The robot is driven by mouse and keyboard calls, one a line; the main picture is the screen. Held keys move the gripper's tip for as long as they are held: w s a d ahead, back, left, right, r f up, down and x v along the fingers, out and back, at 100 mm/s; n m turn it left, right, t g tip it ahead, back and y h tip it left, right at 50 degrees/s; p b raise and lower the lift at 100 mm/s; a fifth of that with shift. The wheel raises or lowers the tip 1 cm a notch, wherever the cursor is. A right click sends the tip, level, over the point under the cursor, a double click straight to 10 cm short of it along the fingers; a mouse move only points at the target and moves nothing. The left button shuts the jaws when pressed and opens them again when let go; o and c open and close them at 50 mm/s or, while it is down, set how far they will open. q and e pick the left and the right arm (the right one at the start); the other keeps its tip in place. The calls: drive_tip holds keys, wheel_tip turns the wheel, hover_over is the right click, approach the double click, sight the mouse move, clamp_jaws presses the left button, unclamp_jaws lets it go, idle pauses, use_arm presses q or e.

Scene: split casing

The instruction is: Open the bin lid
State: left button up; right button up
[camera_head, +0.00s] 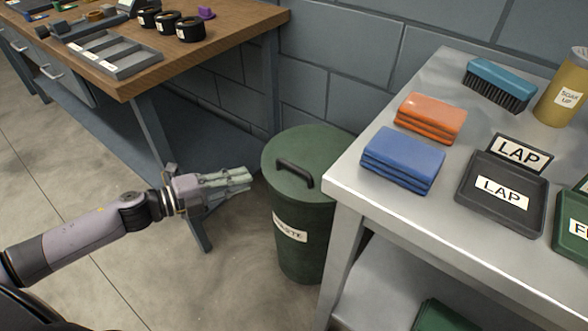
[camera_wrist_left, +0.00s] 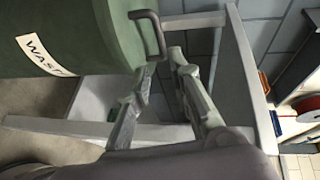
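The green waste bin (camera_head: 298,235) stands on the floor between the wooden bench and the metal table. Its lid (camera_head: 310,148) is on and looks closed, with a dark arched handle (camera_head: 296,171) on top. My left gripper (camera_head: 248,178) is beside the bin's left side, near lid height, pointing towards the handle. In the left wrist view the gripper (camera_wrist_left: 160,62) has its fingers apart with nothing between them. The handle (camera_wrist_left: 152,30) shows just beyond the fingertips there, and the bin (camera_wrist_left: 85,38) has a white label. My right gripper is not in view.
The metal table (camera_head: 345,195) stands close on the bin's right, with blue cloths (camera_head: 402,160), orange cloths (camera_head: 430,118) and a black tray (camera_head: 500,200). The wooden bench (camera_head: 225,30) is behind left, its leg near my arm. A block wall is behind the bin.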

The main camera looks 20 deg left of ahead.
sight(293, 165)
use_arm(q)
drive_tip(key=x, duration=1.4)
drive_tip(key=shift+w+d+f, duration=0.15)
drive_tip(key=shift+w+d, duration=0.05)
drive_tip(key=shift+w, duration=0.05)
drive_tip(key=shift+c, duration=0.5)
clamp_jaws()
